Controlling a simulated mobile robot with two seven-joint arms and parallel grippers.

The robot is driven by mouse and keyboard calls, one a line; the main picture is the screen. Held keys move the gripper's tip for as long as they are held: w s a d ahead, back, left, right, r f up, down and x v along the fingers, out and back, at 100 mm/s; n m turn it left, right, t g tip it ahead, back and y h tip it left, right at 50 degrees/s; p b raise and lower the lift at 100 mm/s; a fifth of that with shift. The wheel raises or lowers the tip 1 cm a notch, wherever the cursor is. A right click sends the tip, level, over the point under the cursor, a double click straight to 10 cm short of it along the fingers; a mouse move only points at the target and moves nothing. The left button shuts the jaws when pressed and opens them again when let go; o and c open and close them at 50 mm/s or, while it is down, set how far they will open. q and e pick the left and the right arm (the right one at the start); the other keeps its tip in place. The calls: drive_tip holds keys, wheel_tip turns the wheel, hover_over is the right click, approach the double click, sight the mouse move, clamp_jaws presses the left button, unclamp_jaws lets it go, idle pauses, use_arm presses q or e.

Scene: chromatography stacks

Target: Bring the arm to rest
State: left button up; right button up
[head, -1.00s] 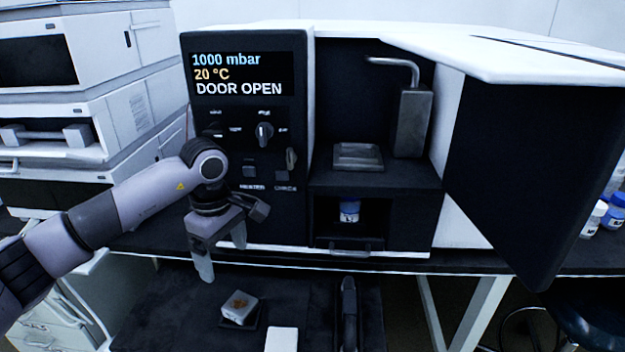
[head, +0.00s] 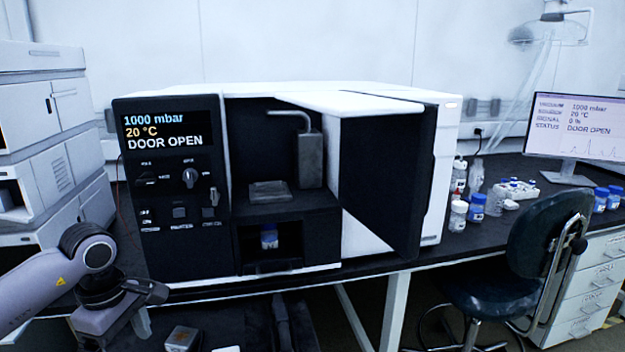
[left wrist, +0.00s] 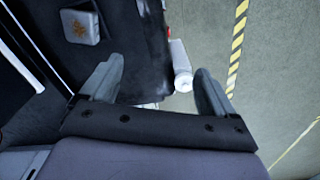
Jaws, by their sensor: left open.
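My left arm comes in at the lower left of the head view, with its gripper (head: 128,328) low in front of the instrument and partly cut off by the frame's lower edge. In the left wrist view the gripper (left wrist: 160,68) has its two fingers wide apart with nothing between them. My right gripper is in neither view. The instrument (head: 355,95) stands on the bench with its door (head: 385,185) swung open, and its display reads DOOR OPEN, 1000 mbar and 20 °C. A blue-capped vial (head: 269,236) stands in its lower bay.
A small pale block with a brown mark (head: 182,338) lies on a dark surface below the bench; it also shows in the left wrist view (left wrist: 80,25). Stacked white modules (head: 55,90) stand left. Bottles (head: 477,207), a monitor (head: 578,125) and a chair (head: 545,235) are right.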

use_arm(q)
drive_tip(key=s+d+f+n+g+h+p, duration=0.1)
drive_tip(key=s+d+f+h, duration=0.15)
drive_tip(key=d, duration=0.45)
drive_tip(key=s+d+f+h, duration=0.1)
drive_tip(key=d+h, duration=0.3)
drive_tip(key=d, duration=0.3)
drive_tip(key=s+d+r+n+t+h+p, duration=0.3)
drive_tip(key=d+r+n+t+h, duration=0.5)
drive_tip(key=d+n+h, duration=0.65)
drive_tip(key=a+f+n+t+y+p, duration=0.1)
drive_tip(key=a+f+n+t+y, duration=0.35)
drive_tip(key=n, duration=0.75)
drive_tip(key=a+f+n+t+y, duration=0.2)
drive_tip(key=a+n+t+y, duration=0.5)
drive_tip(key=n, duration=0.6)
drive_tip(key=s+a+f+n+g+y, duration=0.3)
drive_tip(key=s+f+n+g, duration=0.1)
drive_tip(key=s+f+n, duration=0.2)
drive_tip(key=s+a+f+n+g+y+p, duration=0.1)
drive_tip(key=s+a+f+n+g+y, duration=0.2)
drive_tip(key=s+f+n, duration=0.3)
wheel_tip(320, 180, down, 2)
drive_tip(key=shift+f+n+g+y, duration=0.2)
drive_tip(key=shift+n+g+y, duration=0.25)
drive_tip(key=shift+g+y, duration=0.15)
